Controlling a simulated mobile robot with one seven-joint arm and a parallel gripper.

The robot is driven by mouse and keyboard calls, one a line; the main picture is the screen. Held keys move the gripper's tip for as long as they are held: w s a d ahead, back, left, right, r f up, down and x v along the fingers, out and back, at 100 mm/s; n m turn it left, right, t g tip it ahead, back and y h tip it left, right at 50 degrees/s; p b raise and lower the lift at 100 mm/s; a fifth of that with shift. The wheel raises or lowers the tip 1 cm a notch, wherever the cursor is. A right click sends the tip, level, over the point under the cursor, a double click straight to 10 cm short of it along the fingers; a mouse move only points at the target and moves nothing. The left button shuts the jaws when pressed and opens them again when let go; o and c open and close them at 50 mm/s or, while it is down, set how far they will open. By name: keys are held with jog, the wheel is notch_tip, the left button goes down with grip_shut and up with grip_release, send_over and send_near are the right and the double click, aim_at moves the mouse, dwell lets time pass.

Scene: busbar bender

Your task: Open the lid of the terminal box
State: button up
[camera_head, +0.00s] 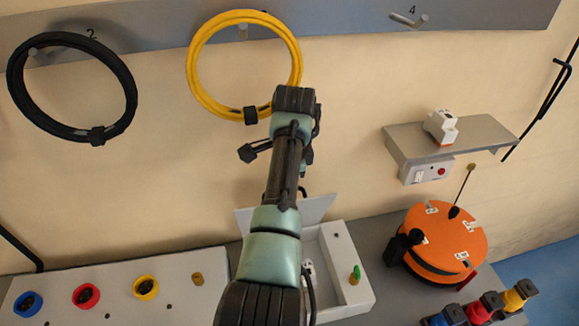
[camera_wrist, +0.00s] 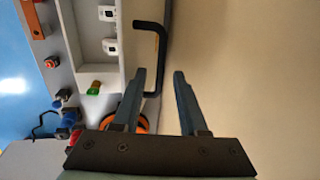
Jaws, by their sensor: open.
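The terminal box (camera_head: 352,299) is a white open-topped box on the bench, partly hidden behind my arm in the head view. Its pale lid (camera_head: 315,212) stands raised along the back edge, so part of the interior shows. A green-topped knob on a brass-coloured base (camera_head: 355,274) is at the box's right side. In the head view my arm rises in front of the box, and the fingers cannot be made out clearly.
A yellow cable coil (camera_head: 196,82) and a black coil (camera_head: 14,84) hang on the wall behind my arm. An orange round device (camera_head: 440,235) stands right of the box. A grey shelf (camera_head: 480,138) holds a white breaker (camera_head: 440,127). Coloured sockets (camera_head: 86,295) are at left.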

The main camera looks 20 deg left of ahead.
notch_tip(320, 180, up, 11)
jog(key=s+d, duration=0.1)
jog(key=s, duration=0.1)
jog(key=shift+d+r+b, duration=0.15)
jog(key=shift+b, duration=0.15)
